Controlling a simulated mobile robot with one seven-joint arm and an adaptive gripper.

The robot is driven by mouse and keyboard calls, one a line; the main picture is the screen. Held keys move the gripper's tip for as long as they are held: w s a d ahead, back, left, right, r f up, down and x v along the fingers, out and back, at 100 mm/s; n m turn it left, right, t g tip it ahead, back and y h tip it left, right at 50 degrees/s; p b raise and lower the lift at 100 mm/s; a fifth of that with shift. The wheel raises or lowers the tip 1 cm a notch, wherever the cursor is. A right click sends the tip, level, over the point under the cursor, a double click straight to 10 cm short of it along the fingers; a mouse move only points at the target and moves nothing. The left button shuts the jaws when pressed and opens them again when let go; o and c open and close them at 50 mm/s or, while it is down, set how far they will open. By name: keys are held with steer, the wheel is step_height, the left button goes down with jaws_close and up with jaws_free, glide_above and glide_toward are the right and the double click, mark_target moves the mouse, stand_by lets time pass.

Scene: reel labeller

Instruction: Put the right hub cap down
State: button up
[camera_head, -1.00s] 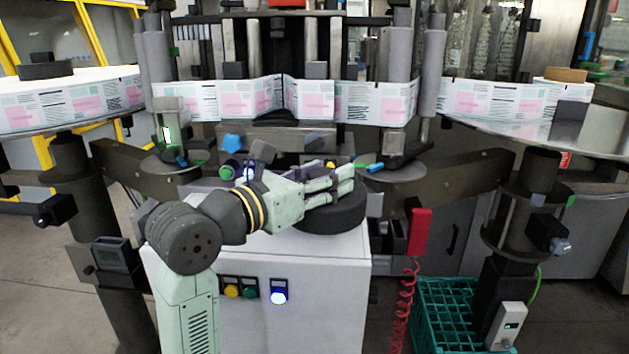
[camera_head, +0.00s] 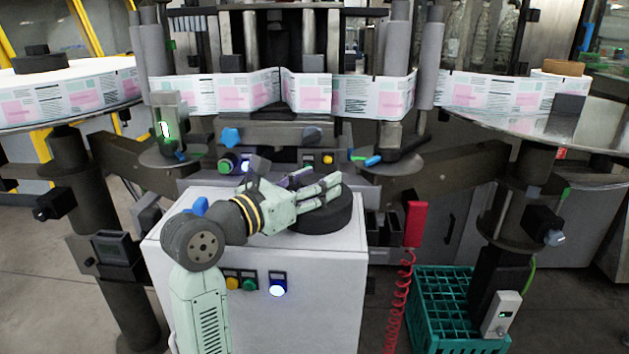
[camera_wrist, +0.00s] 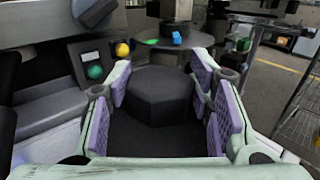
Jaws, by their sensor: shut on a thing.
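The right hub cap (camera_head: 326,215) is a thick black disc at the right of the white cabinet's top in the head view. My gripper (camera_head: 328,190) lies over it with its fingers pointing right. In the wrist view the cap's black hexagonal knob (camera_wrist: 160,95) is between my gripper's (camera_wrist: 163,92) purple finger pads, with the wider dark disc below. My gripper is shut on the cap. I cannot tell whether the cap's underside touches the cabinet top, since no clear gap shows.
The white cabinet (camera_head: 330,275) has lit buttons on its front. The label web and machine stand behind it. A red holder (camera_head: 414,224) with a coiled cord hangs at its right, above a green crate (camera_head: 440,305). The right reel table (camera_head: 500,125) is farther right.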

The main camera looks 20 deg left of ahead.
steer(key=o, duration=1.4)
